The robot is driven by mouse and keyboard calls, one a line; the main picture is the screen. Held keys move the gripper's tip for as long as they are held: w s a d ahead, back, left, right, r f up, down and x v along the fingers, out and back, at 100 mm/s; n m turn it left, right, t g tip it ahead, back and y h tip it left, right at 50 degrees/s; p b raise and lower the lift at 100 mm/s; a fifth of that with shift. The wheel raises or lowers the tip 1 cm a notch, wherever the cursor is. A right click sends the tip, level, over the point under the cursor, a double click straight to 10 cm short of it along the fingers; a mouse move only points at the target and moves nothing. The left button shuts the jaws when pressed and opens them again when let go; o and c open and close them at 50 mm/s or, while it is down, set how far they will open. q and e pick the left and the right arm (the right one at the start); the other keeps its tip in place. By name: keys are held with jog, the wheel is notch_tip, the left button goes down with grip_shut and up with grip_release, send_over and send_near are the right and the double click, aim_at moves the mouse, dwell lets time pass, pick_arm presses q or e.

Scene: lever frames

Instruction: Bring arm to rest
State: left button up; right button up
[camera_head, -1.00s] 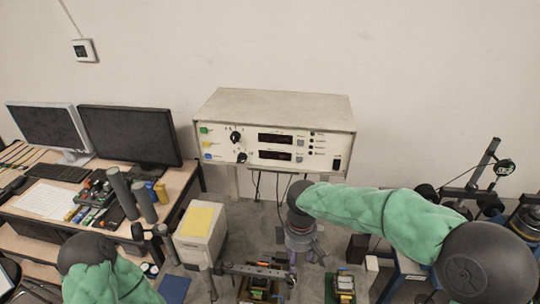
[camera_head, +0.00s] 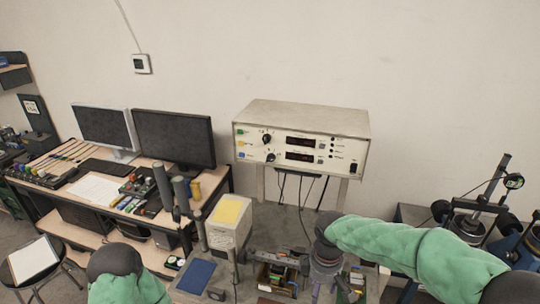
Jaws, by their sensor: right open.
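My right arm (camera_head: 420,252) in its green sleeve comes in from the right edge and bends down at a dark joint in the lower middle. Below it my right gripper (camera_head: 321,288) points down near the bottom edge, small and partly cut off. Its jaws are open, and I see nothing held. My left arm (camera_head: 128,288) shows only as a dark joint and green sleeve at the lower left. My left gripper is out of view.
A white instrument box (camera_head: 303,137) stands by the wall. A desk with two monitors (camera_head: 174,137) is at the left. A pale box with a yellow top (camera_head: 229,211), a blue panel (camera_head: 197,276) and a parts bin (camera_head: 277,278) are left of my right gripper. Dark equipment (camera_head: 475,215) stands at the right.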

jog(key=s+a+f+m+g+y, duration=0.1)
jog(key=s+f+m+y, duration=0.15)
jog(key=f, duration=0.85)
jog(key=s+a+f+m+y, duration=0.15)
jog(key=f+m, duration=0.25)
jog(key=f, duration=0.6)
jog(key=s+f+m+t, duration=0.1)
jog(key=s+f+m, duration=0.8)
jog(key=s+f, duration=0.45)
pick_arm(q)
notch_tip(320, 180, down, 18)
jog(key=b, duration=1.7)
jog(key=shift+w+b, duration=0.3)
jog(key=shift+b, duration=0.1)
pick_arm(e)
notch_tip(320, 180, down, 15)
jog(key=w+a+n, duration=0.1)
jog(key=w, duration=0.1)
pick_arm(q)
jog(key=shift+r, duration=0.2)
pick_arm(e)
jog(key=shift+o, duration=0.5)
jog(key=shift+a, duration=0.1)
